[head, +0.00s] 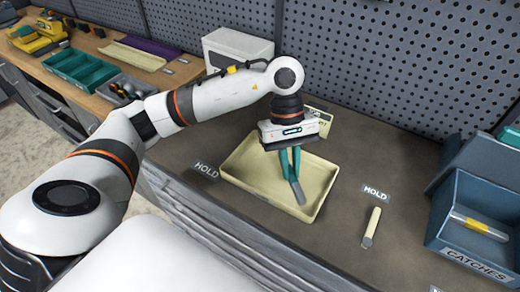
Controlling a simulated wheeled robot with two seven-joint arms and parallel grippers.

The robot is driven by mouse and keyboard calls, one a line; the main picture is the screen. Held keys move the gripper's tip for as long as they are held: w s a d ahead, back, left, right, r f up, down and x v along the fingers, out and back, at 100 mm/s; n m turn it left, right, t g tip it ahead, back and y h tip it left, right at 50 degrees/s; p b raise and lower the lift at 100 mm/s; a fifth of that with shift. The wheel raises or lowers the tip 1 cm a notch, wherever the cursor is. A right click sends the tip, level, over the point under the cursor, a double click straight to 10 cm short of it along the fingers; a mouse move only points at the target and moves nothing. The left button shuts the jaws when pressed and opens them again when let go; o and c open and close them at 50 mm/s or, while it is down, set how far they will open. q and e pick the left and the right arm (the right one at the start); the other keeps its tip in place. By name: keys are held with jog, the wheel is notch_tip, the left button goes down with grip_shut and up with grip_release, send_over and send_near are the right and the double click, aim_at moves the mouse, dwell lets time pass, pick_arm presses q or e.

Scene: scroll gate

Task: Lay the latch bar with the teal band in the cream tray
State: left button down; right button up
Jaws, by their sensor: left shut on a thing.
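My left gripper (290,163) is above the cream tray (240,185), pointing down, with its teal fingers shut on a slim bar. The rest of the tray floor in view looks empty. My right gripper is not in view.
A cream bar with a grey end (372,227) lies right of the tray, below a HOLD label (376,192). A white box (238,48) stands behind my arm.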

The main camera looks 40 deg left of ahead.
pick_arm(q)
jog(key=w+a+n+t, duration=0.1)
jog(key=n, duration=0.2)
jog(key=w+a+r+n+t+b, duration=0.1)
jog(key=n, duration=0.3)
jog(key=a+n+t, duration=0.1)
jog(key=a+n, duration=0.1)
jog(key=n, duration=0.1)
jog(key=shift+w+r+t+h, duration=0.2)
jog(key=shift+w+t+h, duration=0.2)
jog(key=shift+w+a+r+n+t, duration=0.1)
jog(key=shift+w+a+n+t, duration=0.15)
jog(key=shift+n, duration=0.35)
jog(key=shift+a+r+n+t, duration=0.15)
jog(key=shift+a+n, duration=0.15)
jog(key=shift+n, duration=0.3)
send_over(281, 175)
jog(key=a, duration=0.1)
jog(key=shift+n, duration=0.3)
jog(key=f, duration=0.6)
jog(key=shift+s+a, duration=0.15)
jog(key=shift+s, duration=0.25)
notch_tip(281, 175, down, 4)
jog(key=shift+r+p, duration=0.25)
jog(key=shift+p, duration=0.2)
jog(key=shift+f, duration=0.2)
